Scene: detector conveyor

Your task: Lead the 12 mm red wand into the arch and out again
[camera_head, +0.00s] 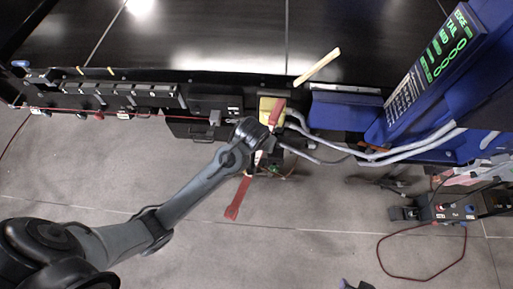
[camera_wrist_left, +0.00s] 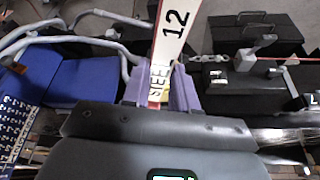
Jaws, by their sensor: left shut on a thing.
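My left gripper (camera_head: 264,140) is shut on the red wand (camera_head: 237,199), which has red ends and a pale middle. In the left wrist view the wand (camera_wrist_left: 172,40) stands between the purple fingers (camera_wrist_left: 158,92), its white label reading "12" and part of "STEEL". In the head view the wand slants, one end low over the floor, the other by a yellow block (camera_head: 266,104). The blue detector housing (camera_head: 405,125), seemingly the arch, stands to the right, apart from the wand; its opening is not clear. A dark, purple-tipped part at the bottom edge seems to be my right gripper (camera_head: 354,285).
A pale stick (camera_head: 318,66) lies behind the yellow block. Grey tubes (camera_head: 340,147) run from near my left gripper to the detector. Black conveyor equipment (camera_head: 100,96) fills the left. A black box (camera_head: 445,208) with a red cable stands at right. The front floor is largely clear.

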